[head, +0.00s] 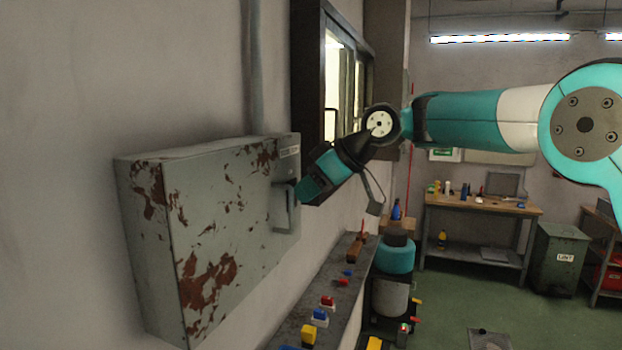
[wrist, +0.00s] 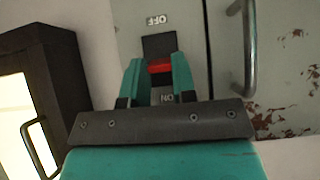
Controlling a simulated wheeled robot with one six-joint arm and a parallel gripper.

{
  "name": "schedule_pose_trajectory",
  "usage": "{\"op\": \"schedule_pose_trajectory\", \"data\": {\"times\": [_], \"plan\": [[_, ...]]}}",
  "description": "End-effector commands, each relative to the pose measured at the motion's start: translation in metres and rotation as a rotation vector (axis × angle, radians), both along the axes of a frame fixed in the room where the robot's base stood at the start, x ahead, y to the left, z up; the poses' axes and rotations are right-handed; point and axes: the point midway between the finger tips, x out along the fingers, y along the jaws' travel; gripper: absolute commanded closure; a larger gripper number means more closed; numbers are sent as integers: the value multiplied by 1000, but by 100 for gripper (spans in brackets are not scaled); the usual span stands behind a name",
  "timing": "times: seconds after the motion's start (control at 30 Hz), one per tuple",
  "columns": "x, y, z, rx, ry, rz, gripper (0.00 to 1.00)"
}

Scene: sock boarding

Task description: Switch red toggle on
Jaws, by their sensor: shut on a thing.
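A grey, rust-patched switch box (head: 222,215) is fixed to the wall at the left in the head view. In the wrist view its face carries a dark switch plate (wrist: 158,43) with a red toggle (wrist: 160,66). An upside-down OFF label (wrist: 157,19) is above the plate and an upside-down ON label (wrist: 167,98) is below the toggle. My gripper (wrist: 157,70) has its two teal fingers on either side of the toggle and is shut on it. In the head view my gripper (head: 308,188) is at the box's right end, and the toggle is hidden there.
A metal handle (wrist: 240,48) stands out from the box beside the switch. A dark-framed window (head: 330,75) is just beyond. Below, a narrow ledge (head: 290,325) carries several coloured blocks. A workbench (head: 480,207) stands at the back.

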Motion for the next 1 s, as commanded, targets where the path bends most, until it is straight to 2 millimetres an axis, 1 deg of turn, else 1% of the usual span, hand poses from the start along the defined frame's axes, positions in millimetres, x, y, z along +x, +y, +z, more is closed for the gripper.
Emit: {"op": "schedule_pose_trajectory", "data": {"times": [0.03, 0.5, 0.53, 0.57, 0.6, 0.63, 0.9, 1.0], "plan": [[0, 0, 3, -7, 1, 0, 98], [1, 0, 1, -19, 5, -1, 98], [1, 0, 1, -19, 5, -1, 70], [1, 0, 1, -19, 5, -1, 63], [0, 0, 1, -18, 5, 0, 54], [0, 0, 1, -18, 5, 0, 49], [0, 0, 1, -18, 5, 0, 49], [-1, -4, 4, -17, 5, -1, 49]]}}
